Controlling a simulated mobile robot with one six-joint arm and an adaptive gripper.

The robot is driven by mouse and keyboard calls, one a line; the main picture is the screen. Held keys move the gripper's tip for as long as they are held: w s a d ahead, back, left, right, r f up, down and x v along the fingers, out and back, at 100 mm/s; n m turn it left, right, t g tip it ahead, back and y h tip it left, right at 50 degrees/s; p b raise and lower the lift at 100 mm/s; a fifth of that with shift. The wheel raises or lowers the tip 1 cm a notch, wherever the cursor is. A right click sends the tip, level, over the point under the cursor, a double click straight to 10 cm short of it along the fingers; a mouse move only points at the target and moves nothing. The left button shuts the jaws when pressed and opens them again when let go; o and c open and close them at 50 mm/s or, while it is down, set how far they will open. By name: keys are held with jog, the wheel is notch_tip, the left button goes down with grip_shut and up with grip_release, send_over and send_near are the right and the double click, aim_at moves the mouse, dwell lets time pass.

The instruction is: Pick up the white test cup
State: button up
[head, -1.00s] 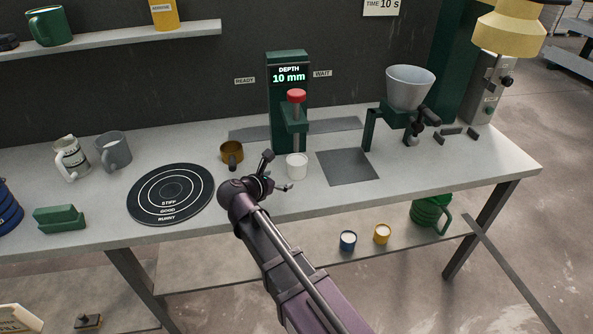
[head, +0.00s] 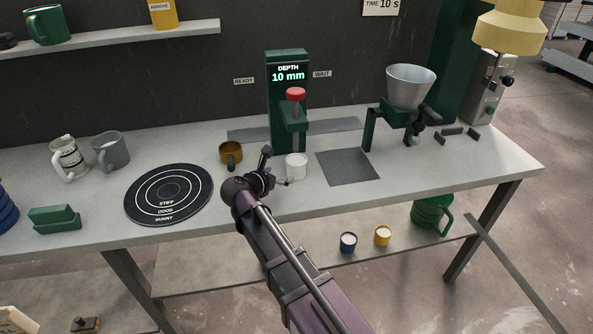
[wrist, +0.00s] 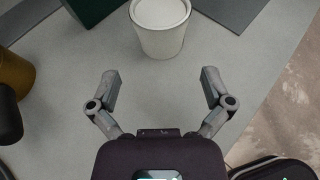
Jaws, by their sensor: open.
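The white test cup (head: 297,167) stands upright on the bench in front of the green depth tester (head: 289,100). In the wrist view the cup (wrist: 160,28) is at the top middle, its top cut off by the frame edge. My gripper (head: 277,167) is just left of the cup in the head view. In the wrist view my gripper (wrist: 160,84) is open and empty, with its two fingers spread apart. The cup lies beyond the fingertips, roughly centred between them, with bare bench in the gap.
A brass cup (head: 231,153) stands left of my gripper and shows at the left of the wrist view (wrist: 14,75). A round black target mat (head: 169,193) lies further left. A grey square plate (head: 347,167) and funnel stand (head: 410,88) are on the right.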

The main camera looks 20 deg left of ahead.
aim_at(290, 170)
jog(key=shift+b+x, duration=0.65)
jog(key=shift+x, duration=1.65)
jog(key=shift+w, duration=0.1)
jog(key=shift+b+x, duration=1)
jog(key=shift+x, duration=1.45)
jog(key=shift+d, duration=0.15)
jog(key=c, duration=1)
